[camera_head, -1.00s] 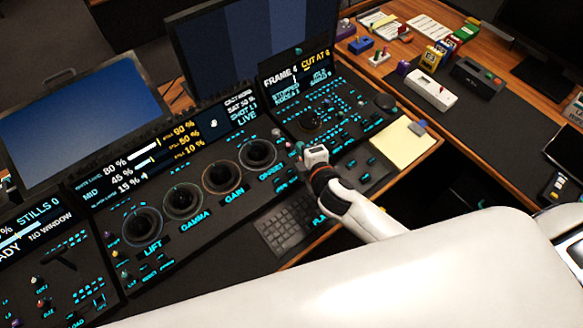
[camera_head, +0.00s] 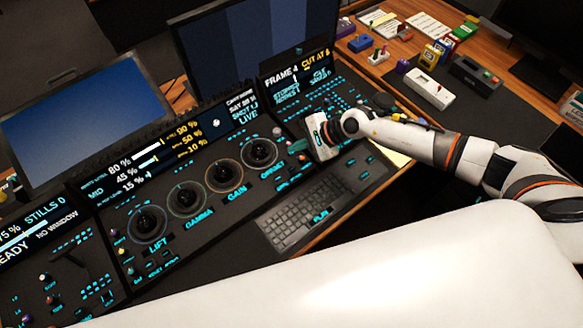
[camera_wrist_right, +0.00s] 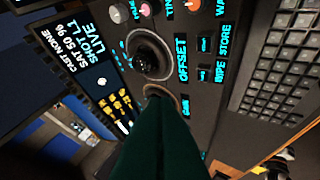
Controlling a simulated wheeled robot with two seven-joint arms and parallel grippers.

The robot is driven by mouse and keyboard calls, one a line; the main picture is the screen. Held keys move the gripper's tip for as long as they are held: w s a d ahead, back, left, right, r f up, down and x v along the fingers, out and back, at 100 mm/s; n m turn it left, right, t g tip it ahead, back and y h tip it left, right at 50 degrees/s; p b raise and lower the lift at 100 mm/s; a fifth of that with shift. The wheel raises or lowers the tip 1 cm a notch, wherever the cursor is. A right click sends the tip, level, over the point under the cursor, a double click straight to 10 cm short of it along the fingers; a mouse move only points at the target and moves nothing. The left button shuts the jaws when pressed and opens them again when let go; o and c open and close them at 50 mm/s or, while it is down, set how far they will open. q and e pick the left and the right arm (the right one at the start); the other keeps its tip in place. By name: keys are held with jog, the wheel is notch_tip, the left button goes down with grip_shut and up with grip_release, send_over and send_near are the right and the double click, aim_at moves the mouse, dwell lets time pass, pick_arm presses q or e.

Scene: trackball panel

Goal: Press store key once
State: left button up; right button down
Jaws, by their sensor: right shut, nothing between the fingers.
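The store key (camera_wrist_right: 205,45) is a small dark key beside the cyan STORE label (camera_wrist_right: 225,39) in the right wrist view, next to the similar WIPE key. In the head view this key group is too small to read. My right gripper (camera_head: 303,147) is over the right part of the grading panel, near the OFFSET ring. Its dark green fingers (camera_wrist_right: 160,125) are shut and empty in the wrist view, covering part of the panel; the store key is to their upper right, apart from them. My left gripper is not in view.
Several trackball rings stand in a row, including the OFFSET ring (camera_head: 258,153). A keyboard (camera_head: 303,212) lies in front of the panel. Small knobs (camera_wrist_right: 145,9) are close to the keys. Monitors (camera_head: 255,50) stand behind. Boxes and notes lie on the right desk.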

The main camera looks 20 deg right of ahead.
jog(key=b, duration=0.7)
send_near(289, 169)
jog(key=a+f, duration=0.1)
jog(key=w+a, duration=0.1)
jog(key=a, duration=0.1)
jog(key=w+a+f, duration=0.1)
jog(key=shift+w+a+f, duration=0.1)
jog(key=shift+a+f, duration=0.15)
jog(key=shift+f, duration=0.25)
dwell(1.2)
jog(key=shift+f+b, duration=0.4)
jog(key=shift+b, duration=0.15)
jog(key=shift+f+b, duration=0.55)
dwell(0.6)
dwell(0.3)
jog(key=shift+r+p, duration=0.65)
jog(key=shift+r, duration=0.35)
